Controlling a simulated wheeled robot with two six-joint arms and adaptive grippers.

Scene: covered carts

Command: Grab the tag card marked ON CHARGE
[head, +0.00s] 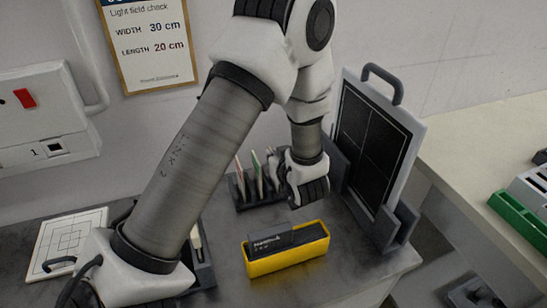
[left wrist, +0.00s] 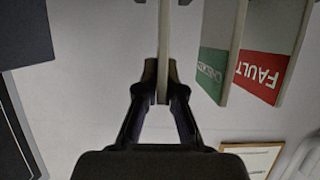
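A dark rack (head: 243,203) holds several thin upright tag cards on the grey table in the head view. In the left wrist view one card reads FAULT on a red band (left wrist: 262,76), and beside it one has a green band (left wrist: 211,72) that seems to read CHECKED. My left gripper (left wrist: 163,80) has its fingers on both faces of a third card (left wrist: 164,35), seen edge-on. Its label is hidden, so I cannot read ON CHARGE. In the head view this gripper (head: 276,168) is at the rack's right end, partly hidden by its wrist. My right gripper is out of view.
A black panel (head: 372,145) with a handle stands close right of my wrist. A yellow box (head: 288,264) with a dark insert lies in front of the rack. A white gridded board (head: 75,235) lies at left. A pale bench (head: 490,185) is at right.

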